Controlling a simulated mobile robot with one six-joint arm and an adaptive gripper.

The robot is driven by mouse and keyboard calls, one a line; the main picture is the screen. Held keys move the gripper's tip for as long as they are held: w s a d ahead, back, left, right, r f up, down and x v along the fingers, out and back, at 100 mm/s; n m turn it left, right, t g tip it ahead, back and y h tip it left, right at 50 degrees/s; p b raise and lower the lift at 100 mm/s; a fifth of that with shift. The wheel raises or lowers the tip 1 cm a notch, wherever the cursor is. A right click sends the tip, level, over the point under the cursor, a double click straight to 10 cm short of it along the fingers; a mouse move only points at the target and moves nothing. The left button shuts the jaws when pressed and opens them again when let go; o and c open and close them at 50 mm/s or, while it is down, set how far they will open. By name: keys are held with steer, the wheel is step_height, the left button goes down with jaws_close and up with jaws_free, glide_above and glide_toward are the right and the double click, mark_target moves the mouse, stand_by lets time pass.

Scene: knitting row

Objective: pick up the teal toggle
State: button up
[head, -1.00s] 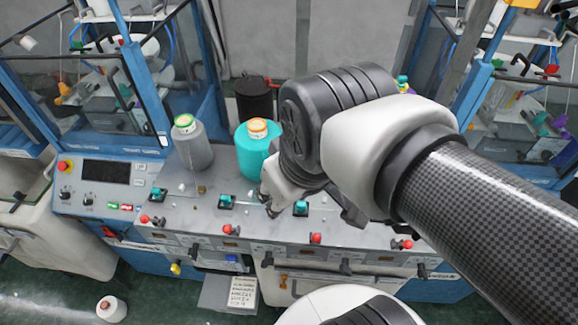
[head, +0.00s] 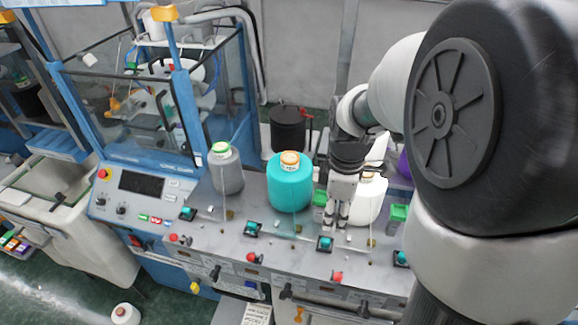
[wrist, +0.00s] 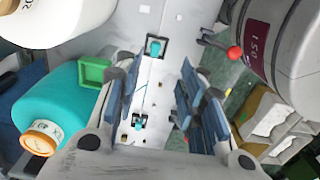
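Several teal toggles on black square bases stand in a row along the grey machine panel (head: 215,226). In the head view one teal toggle (head: 324,243) sits just in front of and below my gripper (head: 338,221), which points down over the panel. The wrist view shows my gripper (wrist: 153,105) open, its blue-padded fingers apart with nothing held. One teal toggle (wrist: 139,122) shows in the gap between the fingers, and another teal toggle (wrist: 155,47) shows farther up the picture. The fingers look apart from both; the exact height above the panel is unclear.
A teal yarn cone (head: 290,185), a grey cone (head: 226,170) and a white cone (head: 368,203) stand behind the toggles. Green blocks (head: 397,214) stand nearby. Red knobs (head: 337,277) line the front edge. My arm hides the right side.

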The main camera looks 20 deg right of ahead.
glide_above(330, 240)
steer(key=f, duration=0.7)
steer(key=shift+s+a, duration=0.1)
steer(key=shift+s, duration=0.2)
steer(key=f, duration=0.4)
steer(key=shift+w+f, duration=0.25)
steer(key=shift+c, duration=0.4)
steer(key=c, duration=0.7)
